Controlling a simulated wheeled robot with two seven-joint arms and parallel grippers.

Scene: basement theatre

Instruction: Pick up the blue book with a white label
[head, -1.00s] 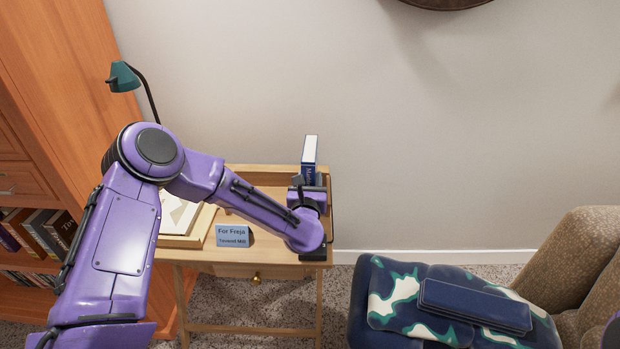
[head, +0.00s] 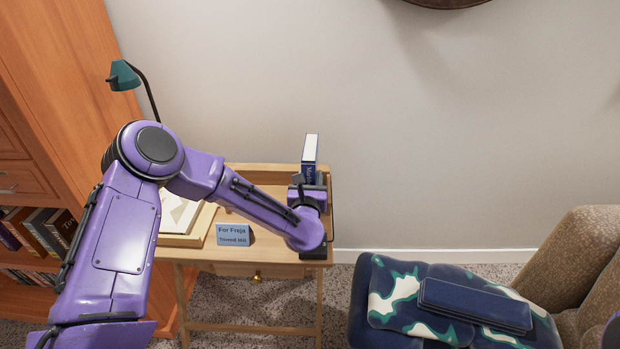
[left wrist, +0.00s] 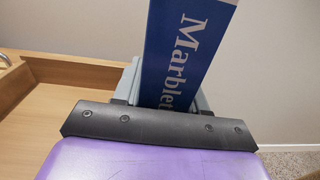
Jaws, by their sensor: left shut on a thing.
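The blue book (head: 310,160) stands upright at the right back of the small wooden desk (head: 275,253), with a white face or page edge on top. In the left wrist view the blue book (left wrist: 182,45) shows white lettering beginning "Marble", and its lower part is hidden behind my gripper. My left gripper (head: 311,184) is at the book's lower part, shut on it; grey finger parts (left wrist: 133,80) show on both sides of the book. I cannot tell whether the book touches the desk. My right gripper is not in view.
A blue sign reading "For Freja" (head: 233,235) stands on the desk, left of my forearm. A teal lamp (head: 124,76) and an orange wooden bookcase (head: 60,90) are at the left. A patterned ottoman (head: 395,290) holding a dark blue case (head: 475,305) and a brown armchair (head: 570,260) are at the right.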

